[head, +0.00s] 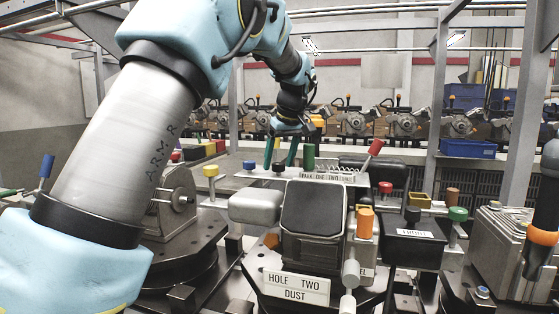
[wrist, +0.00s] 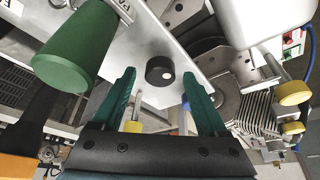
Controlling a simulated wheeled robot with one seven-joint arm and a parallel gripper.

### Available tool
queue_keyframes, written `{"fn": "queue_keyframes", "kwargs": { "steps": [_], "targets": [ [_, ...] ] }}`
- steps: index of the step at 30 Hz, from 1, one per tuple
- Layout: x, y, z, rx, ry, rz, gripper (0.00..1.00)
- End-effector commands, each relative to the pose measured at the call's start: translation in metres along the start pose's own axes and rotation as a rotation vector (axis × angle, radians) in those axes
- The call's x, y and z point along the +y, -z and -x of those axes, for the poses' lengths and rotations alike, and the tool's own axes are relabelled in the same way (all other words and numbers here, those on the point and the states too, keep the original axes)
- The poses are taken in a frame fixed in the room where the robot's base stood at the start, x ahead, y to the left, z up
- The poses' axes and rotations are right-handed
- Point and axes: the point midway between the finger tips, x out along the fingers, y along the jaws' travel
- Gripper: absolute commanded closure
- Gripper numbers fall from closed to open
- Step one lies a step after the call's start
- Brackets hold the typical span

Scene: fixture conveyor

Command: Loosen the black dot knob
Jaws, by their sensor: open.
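The black dot knob (wrist: 157,73), a short black cylinder with a white dot on its end, sits on a pale plate at the centre of the wrist view. It also shows in the head view as a small dark knob (head: 278,167) on the rear ledge. My gripper (head: 280,163) points down over it with its teal fingers apart. In the wrist view my gripper (wrist: 158,77) is open, with one fingertip on each side of the knob and visible gaps. The fingers do not appear to touch it. The exact height above it cannot be told.
A tall green knob (wrist: 75,45) stands close beside the fingers, and in the head view (head: 309,157) it is just right of them. A blue knob (head: 249,165) is to the left. A red-tipped lever (head: 375,147) and a labelled plate (head: 327,176) are to the right.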

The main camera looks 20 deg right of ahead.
Motion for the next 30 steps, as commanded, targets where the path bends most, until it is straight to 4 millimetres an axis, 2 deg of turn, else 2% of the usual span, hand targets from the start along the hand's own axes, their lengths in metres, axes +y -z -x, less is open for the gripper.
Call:
{"fn": "queue_keyframes", "kwargs": {
  "steps": [4, 8, 15, 21, 25, 30],
  "targets": [
    [0.0, 0.0, 0.003, 0.001, -0.001, 0.0, 0.24],
    [0.001, 0.0, 0.016, 0.002, -0.003, -0.001, 0.24],
    [0.001, 0.0, 0.063, 0.003, -0.005, 0.0, 0.24],
    [0.001, 0.0, 0.095, 0.002, -0.003, 0.0, 0.24],
    [0.001, 0.0, 0.105, 0.001, -0.002, 0.0, 0.24],
    [0.0, 0.0, 0.108, 0.0, 0.0, 0.0, 0.24]
  ]
}}
